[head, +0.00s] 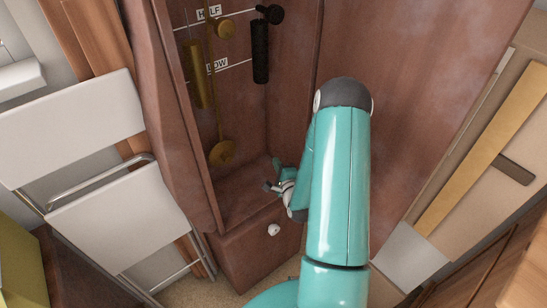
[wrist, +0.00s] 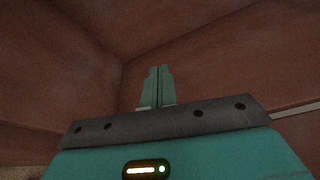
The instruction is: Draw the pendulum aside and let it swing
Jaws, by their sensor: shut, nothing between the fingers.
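The pendulum is a brass rod with a round brass bob (head: 221,153) at its lower end, hanging inside the tall reddish-brown clock case (head: 206,170). My gripper (head: 272,186) is inside the lower part of the case, to the right of the bob and a little lower in the picture, apart from it. In the wrist view my gripper (wrist: 159,72) has its fingers together with nothing between them. That view shows only the case's inner walls around the fingers; the pendulum is not in it.
A brass weight (head: 198,75) hangs left of the rod and a dark weight (head: 261,52) hangs to the right, near labels reading LOW and HALF. A white knob (head: 274,230) is on the case front below. A folding chair (head: 120,215) stands left.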

